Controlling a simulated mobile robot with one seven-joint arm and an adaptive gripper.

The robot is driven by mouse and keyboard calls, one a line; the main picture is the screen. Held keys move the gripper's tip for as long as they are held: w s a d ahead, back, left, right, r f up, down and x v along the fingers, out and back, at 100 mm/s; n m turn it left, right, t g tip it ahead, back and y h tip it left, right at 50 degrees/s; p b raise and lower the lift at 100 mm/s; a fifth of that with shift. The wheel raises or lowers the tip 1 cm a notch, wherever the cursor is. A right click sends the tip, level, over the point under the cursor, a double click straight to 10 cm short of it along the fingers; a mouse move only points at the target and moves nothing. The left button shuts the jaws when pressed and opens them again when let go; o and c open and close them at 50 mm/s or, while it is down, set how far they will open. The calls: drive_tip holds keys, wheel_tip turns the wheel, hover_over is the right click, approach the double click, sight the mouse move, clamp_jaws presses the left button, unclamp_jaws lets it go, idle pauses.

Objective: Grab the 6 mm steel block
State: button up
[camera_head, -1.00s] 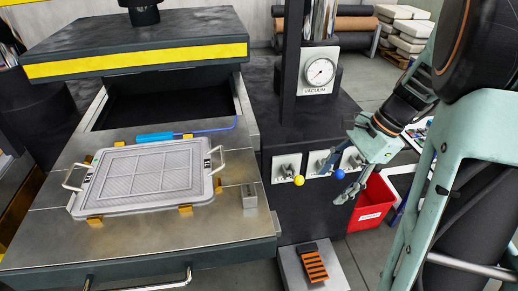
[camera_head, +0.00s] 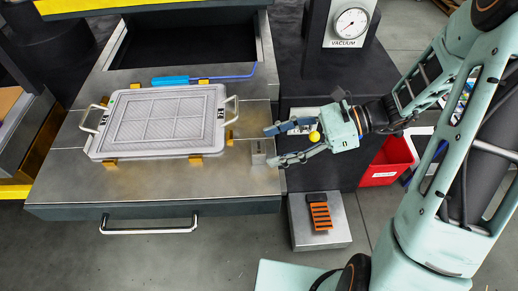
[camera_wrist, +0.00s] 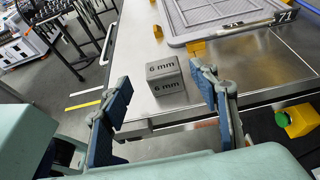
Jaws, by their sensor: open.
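The 6 mm steel block (camera_wrist: 166,81) is a small grey block marked "6 mm" on its top and side. It stands on the steel table near its right edge, and it also shows in the head view (camera_head: 259,153). My gripper (camera_head: 271,146) is open and empty at the table's right edge, pointing left toward the block. In the wrist view my gripper (camera_wrist: 158,98) has its two fingers apart, with the block between and beyond their tips. I see no contact between fingers and block.
A grey tray (camera_head: 97,148) with handles sits between yellow stops on the table (camera_head: 60,185). A blue tool (camera_head: 170,81) lies behind it. An orange slotted piece (camera_head: 320,214) rests on a lower pedestal (camera_head: 300,235). A red bin (camera_head: 385,170) stands at right.

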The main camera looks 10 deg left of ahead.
sight(258, 147)
drive_tip(key=x, duration=0.5)
drive_tip(key=shift+w+f+p, duration=0.15)
drive_tip(key=shift+f+p, duration=0.05)
drive_tip(key=shift+p, duration=0.2)
clamp_jaws()
